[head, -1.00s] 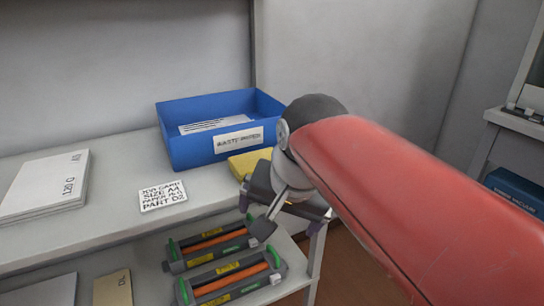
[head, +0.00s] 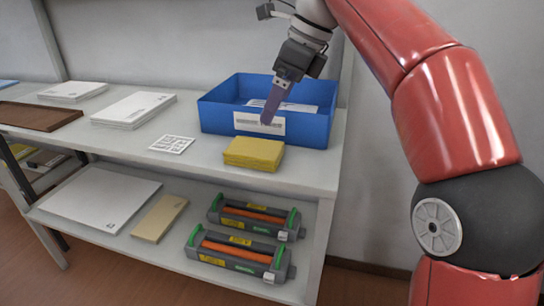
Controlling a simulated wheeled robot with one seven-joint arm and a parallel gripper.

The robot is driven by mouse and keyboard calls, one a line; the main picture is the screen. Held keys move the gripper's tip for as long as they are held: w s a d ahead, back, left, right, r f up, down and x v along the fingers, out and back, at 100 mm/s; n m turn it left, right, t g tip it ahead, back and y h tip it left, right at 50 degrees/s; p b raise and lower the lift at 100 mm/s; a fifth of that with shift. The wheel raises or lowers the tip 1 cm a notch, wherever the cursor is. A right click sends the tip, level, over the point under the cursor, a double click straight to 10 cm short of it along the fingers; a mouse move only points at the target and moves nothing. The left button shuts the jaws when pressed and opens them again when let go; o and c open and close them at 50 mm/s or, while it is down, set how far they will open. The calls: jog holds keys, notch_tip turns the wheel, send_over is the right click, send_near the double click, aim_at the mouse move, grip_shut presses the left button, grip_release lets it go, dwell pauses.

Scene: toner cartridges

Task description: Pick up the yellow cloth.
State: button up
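The yellow cloth (head: 254,153) lies as a folded pad on the upper shelf, near its front edge and right end, just in front of the blue bin. My gripper (head: 268,118) is above and behind the cloth, in front of the blue bin's labelled wall in this view. It points down and is apart from the cloth. Only one finger shows clearly, seen side-on, so the gap between the fingers is hidden. I see nothing held in it.
The blue bin (head: 213,115) holds papers and stands right behind the cloth. A white label card (head: 172,144) and paper stacks (head: 133,109) lie to the left. Toner cartridges (head: 240,254) sit on the lower shelf. The upper shelf (head: 110,145) has bare room along its front.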

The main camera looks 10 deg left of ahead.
aim_at(256, 147)
jog(key=b+x, duration=0.4)
jog(key=x, duration=0.7)
jog(key=shift+a+f, duration=0.15)
jog(key=shift+f, duration=0.25)
jog(key=c, duration=1.1)
jog(key=shift+r, duration=0.15)
